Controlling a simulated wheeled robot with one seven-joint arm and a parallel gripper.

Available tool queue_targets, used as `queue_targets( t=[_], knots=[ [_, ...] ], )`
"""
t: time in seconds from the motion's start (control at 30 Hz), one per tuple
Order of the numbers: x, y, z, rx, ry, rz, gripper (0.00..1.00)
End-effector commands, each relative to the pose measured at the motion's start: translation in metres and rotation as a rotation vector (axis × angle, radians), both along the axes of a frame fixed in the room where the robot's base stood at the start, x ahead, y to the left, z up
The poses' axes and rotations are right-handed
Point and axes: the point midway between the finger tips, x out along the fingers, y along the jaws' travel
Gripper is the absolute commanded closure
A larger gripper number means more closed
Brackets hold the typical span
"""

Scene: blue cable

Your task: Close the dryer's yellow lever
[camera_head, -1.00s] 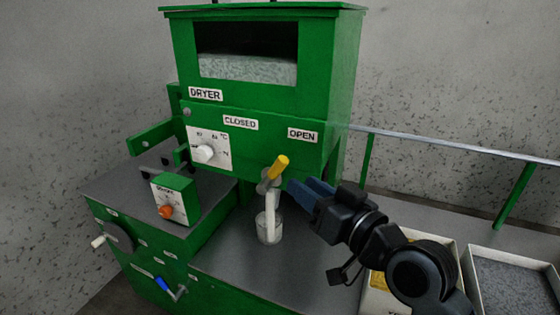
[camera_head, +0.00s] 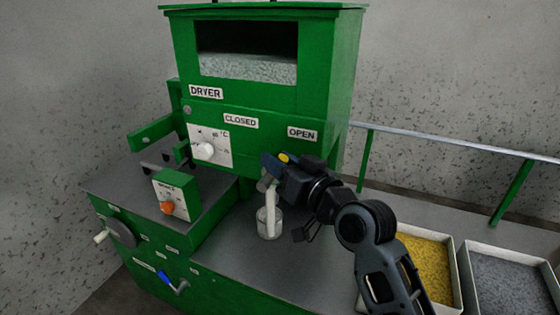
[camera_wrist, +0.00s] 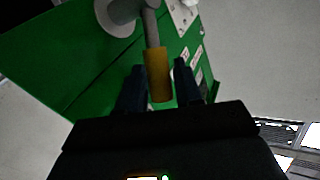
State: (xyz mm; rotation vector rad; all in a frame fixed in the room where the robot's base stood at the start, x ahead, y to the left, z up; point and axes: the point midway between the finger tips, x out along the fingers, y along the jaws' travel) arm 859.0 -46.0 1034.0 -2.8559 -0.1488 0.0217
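The green dryer (camera_head: 265,118) stands at the back, with a CLOSED label (camera_head: 240,121) on the left and an OPEN label (camera_head: 302,133) on the right. The lever's yellow handle (camera_head: 284,158) is mostly hidden by my gripper (camera_head: 274,166) in the head view. In the wrist view the yellow handle (camera_wrist: 157,76) hangs from a grey stem (camera_wrist: 151,25). My gripper (camera_wrist: 159,68) is open there, with one finger on each side of the handle. Gaps show between the handle and both fingers.
A clear beaker (camera_head: 269,223) stands below the lever under a white spout. A box with an orange knob (camera_head: 176,194) is to the left. Trays of yellow (camera_head: 428,262) and grey material (camera_head: 503,285) sit at the right. A metal rail (camera_head: 450,142) runs behind them.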

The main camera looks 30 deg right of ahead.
Motion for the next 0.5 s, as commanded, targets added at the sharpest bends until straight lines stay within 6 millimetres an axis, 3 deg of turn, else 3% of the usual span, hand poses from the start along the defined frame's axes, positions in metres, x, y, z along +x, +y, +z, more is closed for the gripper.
queue_targets(
  t=[0.07, 0.4, 0.5],
  knots=[
    [-0.0002, 0.0, 0.0, 0.0, 0.0, 0.0, 0.65],
    [-0.0004, -0.0003, 0.0, 0.0, 0.0, 0.0, 0.98],
    [-0.0005, -0.0003, 0.0001, 0.0, 0.0, 0.0, 1.0]
  ],
)
